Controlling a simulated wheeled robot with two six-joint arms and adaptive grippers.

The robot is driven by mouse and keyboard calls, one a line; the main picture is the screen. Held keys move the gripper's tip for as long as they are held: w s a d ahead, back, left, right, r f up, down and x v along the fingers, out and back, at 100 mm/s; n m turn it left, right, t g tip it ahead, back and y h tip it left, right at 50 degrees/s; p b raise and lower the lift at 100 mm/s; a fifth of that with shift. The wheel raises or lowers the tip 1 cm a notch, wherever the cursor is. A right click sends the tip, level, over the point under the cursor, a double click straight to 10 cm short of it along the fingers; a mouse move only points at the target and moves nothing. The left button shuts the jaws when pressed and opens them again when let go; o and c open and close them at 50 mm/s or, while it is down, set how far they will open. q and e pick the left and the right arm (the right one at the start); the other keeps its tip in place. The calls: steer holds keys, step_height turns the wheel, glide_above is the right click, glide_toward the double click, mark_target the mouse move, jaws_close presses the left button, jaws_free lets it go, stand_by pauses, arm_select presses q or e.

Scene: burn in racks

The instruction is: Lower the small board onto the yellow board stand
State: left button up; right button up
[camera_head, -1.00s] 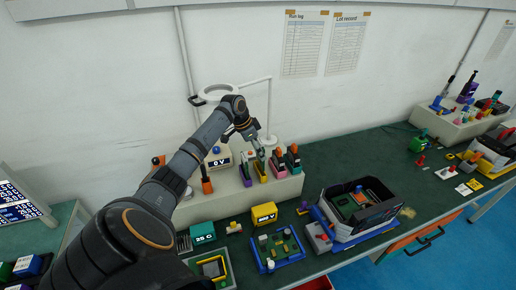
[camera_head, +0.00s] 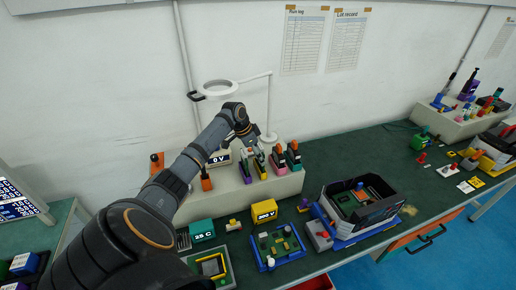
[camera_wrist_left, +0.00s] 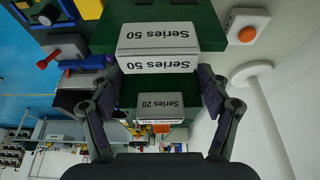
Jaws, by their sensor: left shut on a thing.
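My left gripper (camera_head: 254,157) is over the row of board stands on the pale raised shelf. The yellow board stand (camera_head: 262,173) is in that row, just under or beside the fingers. In the left wrist view my left gripper (camera_wrist_left: 160,85) is shut on a small green board (camera_wrist_left: 127,90), with a grey block marked Series 20 (camera_wrist_left: 160,103) between the fingers. A larger block marked Series 50 (camera_wrist_left: 158,45) shows past the fingertips. In the head view the fingers hide most of the small board; I cannot tell if it touches the stand. My right gripper is out of view.
Stands with orange-topped tools (camera_head: 293,158) are close to the right of the yellow stand. A 0 V meter (camera_head: 219,160) is to the left, and a ring lamp (camera_head: 220,90) stands behind. A blue tray (camera_head: 280,260) and a black bin (camera_head: 330,200) lie in front.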

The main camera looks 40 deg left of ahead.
arm_select(q)
steer(key=shift+p, duration=0.4)
steer(key=shift+f, duration=0.5)
stand_by(1.1)
steer(key=o, duration=1.2)
steer(key=shift+c, duration=0.2)
steer(key=shift+s, duration=0.1)
steer(key=v, duration=1.2)
